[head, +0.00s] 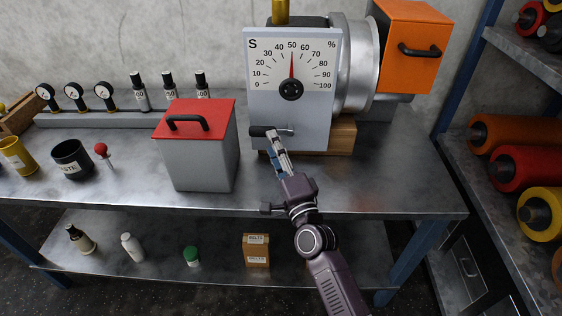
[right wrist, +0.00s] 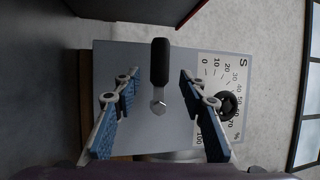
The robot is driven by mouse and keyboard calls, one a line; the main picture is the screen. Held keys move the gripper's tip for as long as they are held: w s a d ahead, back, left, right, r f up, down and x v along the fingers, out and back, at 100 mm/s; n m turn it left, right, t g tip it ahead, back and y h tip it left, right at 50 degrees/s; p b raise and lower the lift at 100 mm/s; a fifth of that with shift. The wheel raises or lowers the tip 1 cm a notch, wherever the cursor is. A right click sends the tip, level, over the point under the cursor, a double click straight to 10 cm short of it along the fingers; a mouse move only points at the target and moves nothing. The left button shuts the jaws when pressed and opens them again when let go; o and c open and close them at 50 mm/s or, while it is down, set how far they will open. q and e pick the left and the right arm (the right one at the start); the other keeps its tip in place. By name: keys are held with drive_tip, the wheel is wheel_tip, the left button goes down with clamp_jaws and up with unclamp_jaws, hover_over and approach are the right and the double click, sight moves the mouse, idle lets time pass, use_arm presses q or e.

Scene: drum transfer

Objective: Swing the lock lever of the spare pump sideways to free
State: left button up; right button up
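The spare pump's grey front panel (head: 256,108) stands on the bench, with a dial above. Its lock lever (head: 261,131) is low on the panel. The lever has a black grip pointing left in the head view and a metal arm running to a bolt at its right. In the right wrist view the lever (right wrist: 159,62) shows in full, with its grip pointing up the picture. My right gripper (head: 273,138) is open in front of the lever. In the wrist view its blue-padded fingers (right wrist: 159,78) are on both sides of the lever, apart from it. My left gripper is not in view.
A grey box with a red lid (head: 200,150) stands close left of the panel. An orange box (head: 410,40) is at the upper right, beside the pump's round metal housing (head: 358,62). Shelves with coloured rolls (head: 520,168) are at the right. The bench front right (head: 400,185) is clear.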

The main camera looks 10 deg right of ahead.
drive_tip(key=v, duration=0.6)
idle(0.4)
